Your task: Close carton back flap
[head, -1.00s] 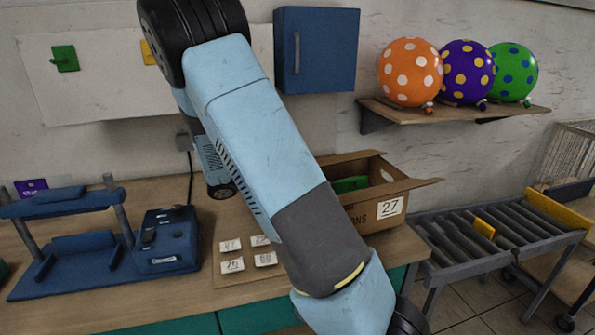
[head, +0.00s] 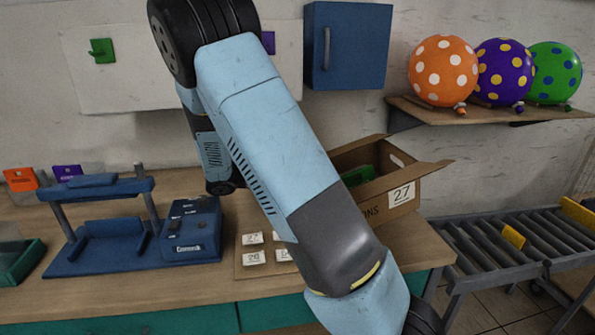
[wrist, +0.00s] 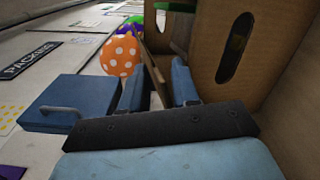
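The brown carton (head: 372,207) stands open on the workbench, with a label reading 27 on its right part; my arm hides its left part. A green item (head: 357,175) lies inside. A flap (head: 428,171) sticks outward at the right end. In the wrist view, a carton wall (wrist: 215,55) with a dark hand hole fills the right side. A cardboard flap (wrist: 152,72), seen nearly edge-on, runs between the two blue fingers of my gripper (wrist: 157,88). The fingers stand apart, with a gap; I cannot tell whether either touches the flap. The head view hides my gripper.
A blue wall cabinet (head: 346,45) hangs behind the bench. Dotted balloons, including an orange one (head: 443,70), sit on a shelf (head: 480,113) to the right. A blue press (head: 110,235) and number cards (head: 253,257) lie left of the carton. A roller conveyor (head: 490,240) stands right.

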